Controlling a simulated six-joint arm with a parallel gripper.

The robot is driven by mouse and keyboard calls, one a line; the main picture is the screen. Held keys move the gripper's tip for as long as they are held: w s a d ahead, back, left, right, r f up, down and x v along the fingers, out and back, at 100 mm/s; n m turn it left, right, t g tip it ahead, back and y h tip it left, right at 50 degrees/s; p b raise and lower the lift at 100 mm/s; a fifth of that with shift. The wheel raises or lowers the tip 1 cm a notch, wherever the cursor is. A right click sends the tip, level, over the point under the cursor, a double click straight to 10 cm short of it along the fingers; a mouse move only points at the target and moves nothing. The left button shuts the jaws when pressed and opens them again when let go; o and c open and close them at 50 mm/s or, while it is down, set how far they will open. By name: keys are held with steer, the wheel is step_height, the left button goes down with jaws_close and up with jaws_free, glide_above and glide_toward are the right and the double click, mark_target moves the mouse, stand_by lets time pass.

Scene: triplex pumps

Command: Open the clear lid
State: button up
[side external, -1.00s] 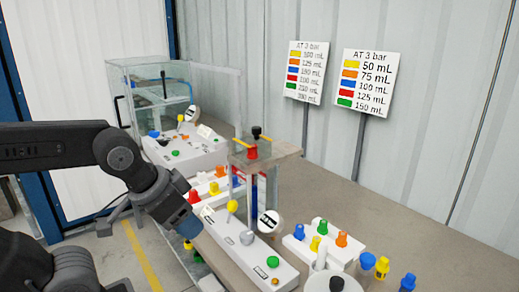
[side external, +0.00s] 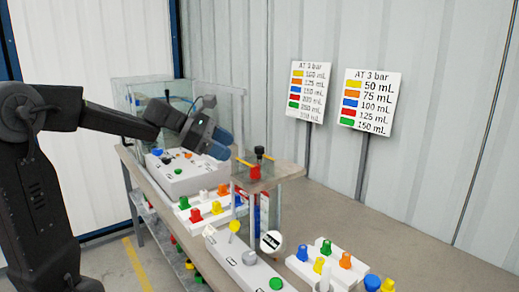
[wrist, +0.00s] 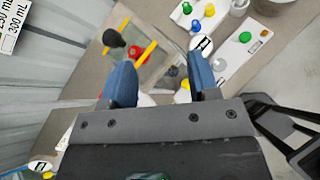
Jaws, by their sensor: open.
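A clear box (side external: 130,88) with see-through walls stands at the far left end of the bench in the side view. My arm and gripper hide much of its front, and I cannot tell the lid from the other clear panels. My gripper (side external: 218,143) is in front of the box, above a white pump unit, with blue fingers. In the wrist view my gripper (wrist: 160,72) is open, with nothing between its fingers. The box is not clearly seen in the wrist view.
A middle stand (side external: 277,178) with clear panels, a black knob and a red part rises to the right of my gripper. White blocks with coloured knobs (side external: 208,207) lie along the bench. Two volume signs (side external: 365,102) stand behind. Bare bench (side external: 385,235) is at the right.

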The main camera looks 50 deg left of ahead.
mark_target(258, 147)
steer(key=w+a+r+n+t, duration=0.1)
steer(key=a+n+t, duration=0.1)
steer(key=a+n, duration=0.4)
steer(key=shift+m+y, duration=0.3)
steer(key=shift+m, duration=0.2)
steer(key=x, duration=1.3)
steer(key=shift+w+a, duration=0.25)
steer(key=shift+w, duration=0.2)
steer(key=shift+c, duration=0.4)
jaws_close()
